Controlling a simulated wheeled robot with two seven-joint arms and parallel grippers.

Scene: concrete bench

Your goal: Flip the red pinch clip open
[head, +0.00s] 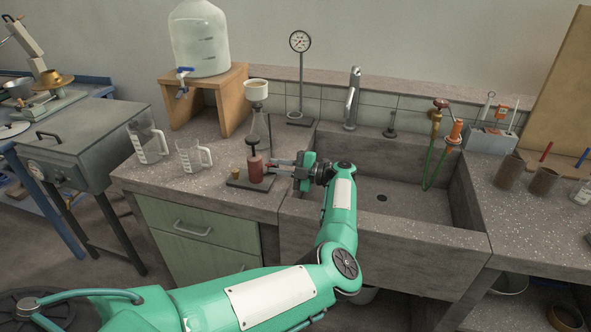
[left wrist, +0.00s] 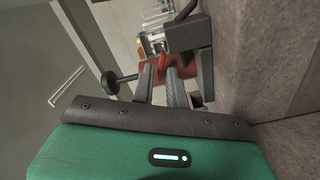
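A dark red body (head: 256,171) with a black knob on top stands on a dark base plate (head: 240,182) left of the sink. In the left wrist view, a bright red lever-like part, which looks like the pinch clip (left wrist: 162,62), shows by the fingertips, in front of the dark red body (left wrist: 187,72). My left gripper (head: 269,168) points left at the red body from its right side. Its two fingers (left wrist: 162,74) stand apart with a narrow gap. I cannot tell whether they touch the clip. My right gripper is not in view.
A flask with a white funnel (head: 256,90) stands just behind the red body. Two glass measuring jugs (head: 190,156) stand to the left, and a wooden stand (head: 203,97) carries a large bottle (head: 199,42). The sink (head: 400,205) is open and empty on the right.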

